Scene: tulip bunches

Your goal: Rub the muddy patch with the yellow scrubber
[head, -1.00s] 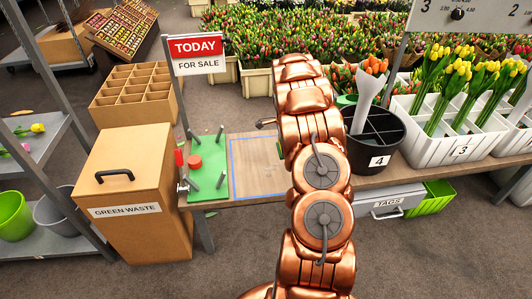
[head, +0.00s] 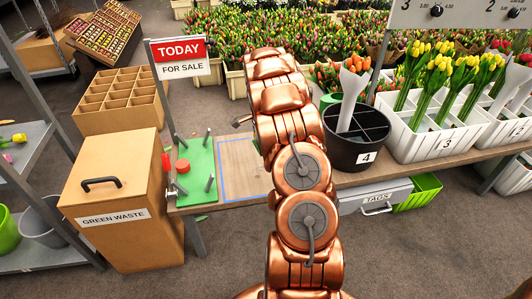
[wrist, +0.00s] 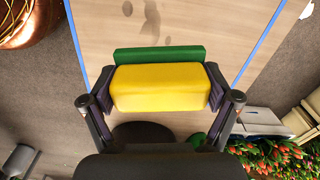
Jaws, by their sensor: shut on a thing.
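In the wrist view, my gripper (wrist: 160,84) is shut on the yellow scrubber (wrist: 162,92), a yellow block with a green layer along its far edge. A finger presses on each short end. The muddy patch (wrist: 150,22) shows as several brown smudges on the wooden board, just beyond the scrubber's green edge and apart from it in the picture. I cannot tell whether the scrubber touches the board. In the head view, my copper arm hides the scrubber and most of the gripper.
A blue outline (head: 222,168) frames the wooden work area. A green board (head: 197,165) with upright pegs and a red disc lies to its left. A black divided bucket (head: 352,150) marked 4 stands to the right. The Green Waste bin (head: 125,205) stands at the left end.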

